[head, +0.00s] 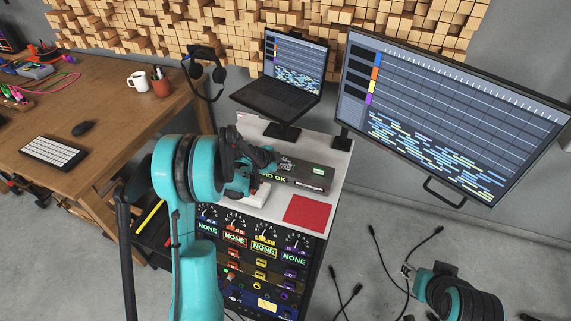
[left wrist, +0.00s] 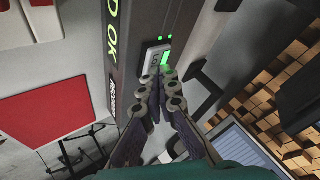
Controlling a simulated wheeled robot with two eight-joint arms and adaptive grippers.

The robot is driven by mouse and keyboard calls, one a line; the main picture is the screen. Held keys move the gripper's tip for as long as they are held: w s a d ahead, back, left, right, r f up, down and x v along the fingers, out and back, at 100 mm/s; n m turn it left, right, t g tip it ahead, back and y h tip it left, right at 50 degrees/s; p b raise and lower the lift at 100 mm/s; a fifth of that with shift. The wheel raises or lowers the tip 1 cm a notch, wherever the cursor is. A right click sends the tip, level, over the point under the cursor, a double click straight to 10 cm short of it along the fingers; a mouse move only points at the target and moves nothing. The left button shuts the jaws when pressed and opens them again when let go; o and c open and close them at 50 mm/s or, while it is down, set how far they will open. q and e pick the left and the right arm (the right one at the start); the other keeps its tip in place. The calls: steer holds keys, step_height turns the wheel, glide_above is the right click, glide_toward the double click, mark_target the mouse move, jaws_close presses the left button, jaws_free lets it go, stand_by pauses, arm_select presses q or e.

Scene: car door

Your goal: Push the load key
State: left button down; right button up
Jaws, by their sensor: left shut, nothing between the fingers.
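The dark recorder box (head: 312,181) lies on the white top of the rack in the head view, with green "OK" text on its front. In the left wrist view, the load key (left wrist: 153,59) is a small light grey key on the box (left wrist: 137,25), partly hidden by my fingers, with a bright green lit part beside it. My left gripper (head: 276,164) is shut and empty, reaching over the box from the left. Its fingertips (left wrist: 159,76) are at the key's near edge; I cannot tell whether they touch. My right gripper (head: 408,272) is at the lower right, far from the box.
A red pad (head: 307,210) lies on the rack's white top (head: 262,208). A laptop (head: 284,82) and a large monitor (head: 445,125) stand behind. The rack front (head: 264,262) holds dials and knobs. A wooden desk (head: 100,105) is at left; cables lie on the floor.

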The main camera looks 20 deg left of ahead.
mark_target(285, 170)
arm_select(q)
steer(key=shift+r, duration=0.35)
step_height(285, 170, up, 6)
steer(key=p, duration=0.4)
steer(key=shift+w, duration=0.1)
stand_by(0.4)
